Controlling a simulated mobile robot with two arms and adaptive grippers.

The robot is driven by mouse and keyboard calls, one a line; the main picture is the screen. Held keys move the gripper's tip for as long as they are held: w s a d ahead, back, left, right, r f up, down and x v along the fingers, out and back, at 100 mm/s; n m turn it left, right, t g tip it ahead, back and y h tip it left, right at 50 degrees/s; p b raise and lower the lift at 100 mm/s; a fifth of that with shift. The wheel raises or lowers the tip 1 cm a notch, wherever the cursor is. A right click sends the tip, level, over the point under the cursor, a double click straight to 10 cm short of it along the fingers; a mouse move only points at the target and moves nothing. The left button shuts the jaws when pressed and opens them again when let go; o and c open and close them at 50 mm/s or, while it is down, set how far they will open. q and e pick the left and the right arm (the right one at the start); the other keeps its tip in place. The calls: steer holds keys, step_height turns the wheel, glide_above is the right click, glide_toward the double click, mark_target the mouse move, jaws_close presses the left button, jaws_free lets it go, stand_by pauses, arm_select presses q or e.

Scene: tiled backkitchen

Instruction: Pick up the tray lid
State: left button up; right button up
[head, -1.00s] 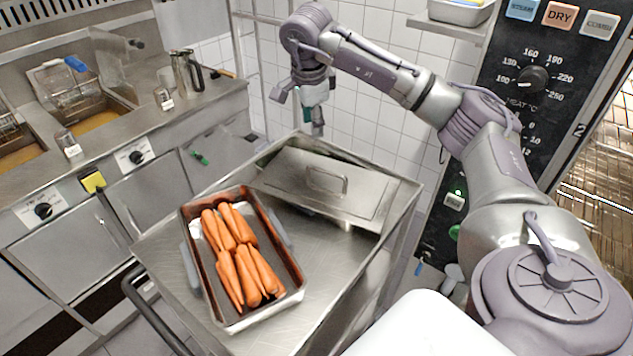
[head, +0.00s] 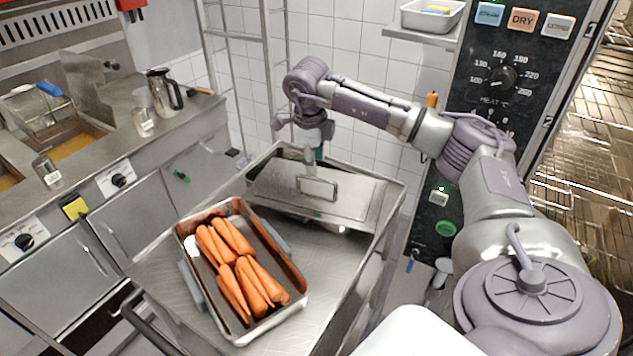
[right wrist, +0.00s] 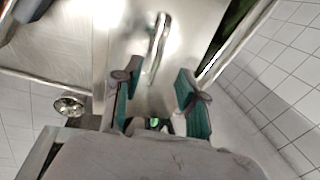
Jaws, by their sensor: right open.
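The tray lid (head: 352,200) is a flat steel cover with a raised loop handle (head: 318,188). It lies at the back of the steel trolley top, over a container mostly hidden beneath it. My right gripper (head: 314,152) is just behind and above the handle in the head view, apart from it. In the right wrist view, its two teal-padded fingers (right wrist: 160,92) are spread and empty. The handle (right wrist: 158,46) lies ahead of and between the fingertips, with the lid (right wrist: 186,42) under it. My left gripper is not in view.
A dark-sided tray of carrots (head: 190,245) stands in front of the lid on the trolley (head: 325,262). A tiled wall (head: 345,50) is behind, and an oven control panel (head: 490,75) stands at the right. Fryers and a steel jug (head: 160,92) are at the left.

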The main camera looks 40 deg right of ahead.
mark_target(316, 178)
steer(key=shift+f+p, duration=0.3)
steer(key=shift+f, duration=0.2)
steer(key=f, duration=0.1)
steer(key=f+p, duration=0.1)
steer(key=f, duration=0.1)
steer(key=shift+w+d+f+p, duration=0.15)
steer(key=shift+d+f+p, duration=0.15)
steer(key=shift+f, duration=0.5)
jaws_close()
